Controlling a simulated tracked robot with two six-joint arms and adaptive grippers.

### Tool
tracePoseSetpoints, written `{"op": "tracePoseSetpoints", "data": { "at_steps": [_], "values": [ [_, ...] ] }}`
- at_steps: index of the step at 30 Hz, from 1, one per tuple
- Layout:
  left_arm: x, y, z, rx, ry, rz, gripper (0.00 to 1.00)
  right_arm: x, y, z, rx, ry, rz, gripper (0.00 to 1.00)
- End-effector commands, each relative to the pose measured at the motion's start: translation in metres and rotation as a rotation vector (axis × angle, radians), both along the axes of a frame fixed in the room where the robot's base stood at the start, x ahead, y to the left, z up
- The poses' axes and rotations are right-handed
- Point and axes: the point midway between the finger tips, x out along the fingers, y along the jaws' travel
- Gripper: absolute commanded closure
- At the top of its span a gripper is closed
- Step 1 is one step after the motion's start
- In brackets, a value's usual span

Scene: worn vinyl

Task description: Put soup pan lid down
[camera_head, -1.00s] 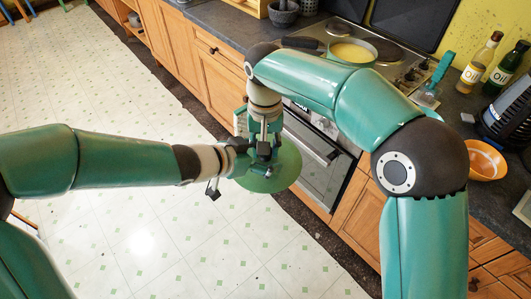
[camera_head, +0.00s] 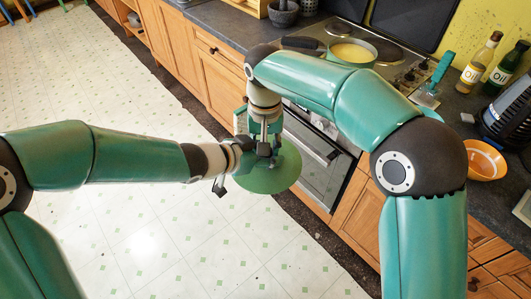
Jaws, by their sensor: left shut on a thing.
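The soup pan lid (camera_head: 276,178) is a green disc held in the air in front of the oven, over the gap between floor and cabinets. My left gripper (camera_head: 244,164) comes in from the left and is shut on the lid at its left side. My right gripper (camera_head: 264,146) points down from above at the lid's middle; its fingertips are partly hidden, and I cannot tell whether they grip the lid. The soup pan (camera_head: 352,52), green with yellowish contents, stands uncovered on the stove at the back.
The stove (camera_head: 400,58) is set in a dark counter (camera_head: 222,20). Two oil bottles (camera_head: 478,62), an orange bowl (camera_head: 486,160) and a green-handled tool (camera_head: 436,78) stand to the right. A mortar (camera_head: 284,12) is at the back. The floor at left is clear.

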Motion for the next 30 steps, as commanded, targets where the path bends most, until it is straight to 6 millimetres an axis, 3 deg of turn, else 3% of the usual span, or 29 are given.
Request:
{"op": "tracePoseSetpoints", "data": {
  "at_steps": [1, 2, 7, 10, 11, 20, 30],
  "values": [
    [-0.004, 0.001, -0.009, 0.015, 0.019, -0.002, 0.85, 0.000, 0.002, 0.006, 0.008, -0.009, -0.001, 1.00],
    [-0.004, 0.001, -0.008, 0.014, 0.019, -0.002, 0.85, 0.000, 0.002, 0.007, 0.008, -0.010, -0.001, 0.63],
    [-0.004, 0.001, -0.010, 0.015, 0.022, -0.003, 0.85, 0.001, 0.002, 0.008, 0.010, -0.012, -0.002, 0.37],
    [-0.004, 0.001, -0.010, 0.015, 0.022, -0.003, 0.91, 0.001, 0.002, 0.008, 0.010, -0.014, -0.002, 0.37],
    [-0.004, 0.001, -0.010, 0.016, 0.022, -0.002, 0.99, 0.001, 0.002, 0.008, 0.010, -0.014, -0.003, 0.37],
    [-0.004, 0.002, -0.010, 0.013, 0.025, 0.001, 0.99, 0.002, 0.002, 0.012, 0.011, -0.017, -0.007, 0.37],
    [-0.004, 0.001, -0.008, 0.011, 0.020, 0.001, 1.00, 0.001, 0.003, 0.052, 0.009, -0.011, -0.001, 0.37]
  ]
}}
